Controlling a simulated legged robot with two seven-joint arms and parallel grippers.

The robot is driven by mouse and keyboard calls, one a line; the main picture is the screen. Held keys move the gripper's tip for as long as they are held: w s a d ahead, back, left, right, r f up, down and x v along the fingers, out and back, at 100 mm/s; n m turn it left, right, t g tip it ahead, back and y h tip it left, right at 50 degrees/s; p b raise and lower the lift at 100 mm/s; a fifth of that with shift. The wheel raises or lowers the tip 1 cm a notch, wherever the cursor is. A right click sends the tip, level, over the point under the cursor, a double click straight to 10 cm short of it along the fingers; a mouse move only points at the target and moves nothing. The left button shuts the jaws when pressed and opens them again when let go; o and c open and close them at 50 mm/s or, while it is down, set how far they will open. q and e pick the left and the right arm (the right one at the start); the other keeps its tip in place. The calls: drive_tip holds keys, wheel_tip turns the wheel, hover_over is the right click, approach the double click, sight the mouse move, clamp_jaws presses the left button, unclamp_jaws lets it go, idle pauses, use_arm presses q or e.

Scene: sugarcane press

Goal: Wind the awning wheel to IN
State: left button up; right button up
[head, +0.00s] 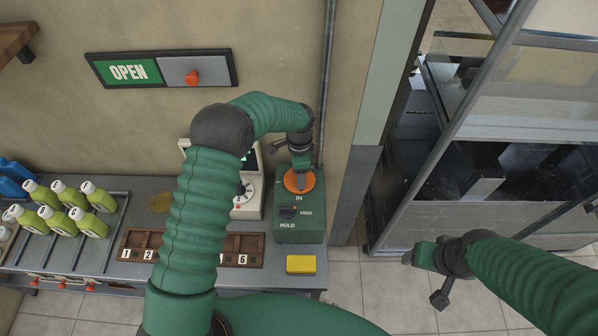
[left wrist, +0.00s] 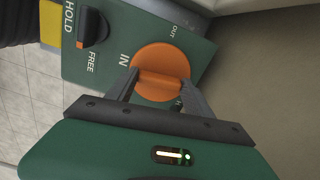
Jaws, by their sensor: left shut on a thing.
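The orange wheel (head: 299,180) sits on top of a green box (head: 299,233) against the wall. It also shows in the left wrist view (left wrist: 160,58), with a raised bar across it. IN is printed on the near side and OUT farther round the rim. My left gripper (head: 301,181) is shut on the wheel's bar, one finger at each end in the left wrist view (left wrist: 160,82). A black switch (head: 287,212) on the box has its orange tip toward FREE, with HOLD below. My right gripper (head: 422,256) is away to the right, over the floor; its jaw opening is unclear.
A white device (head: 247,196) stands left of the box, partly behind my left arm. A yellow block (head: 301,264) lies in front. A glass-and-metal frame (head: 460,110) stands at the right.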

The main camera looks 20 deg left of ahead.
use_arm(q)
drive_tip(key=shift+w+r+m, duration=0.15)
drive_tip(key=shift+w+m, duration=0.1)
drive_tip(key=shift+m, duration=0.55)
drive_tip(key=o, duration=1.4)
drive_tip(key=shift+d+f, duration=0.1)
drive_tip(key=shift+f, duration=0.1)
drive_tip(key=shift+c, duration=0.2)
drive_tip(key=shift+s, duration=0.1)
wheel_tip(320, 180, up, 17)
drive_tip(key=b, duration=0.2)
drive_tip(key=shift+f, duration=0.1)
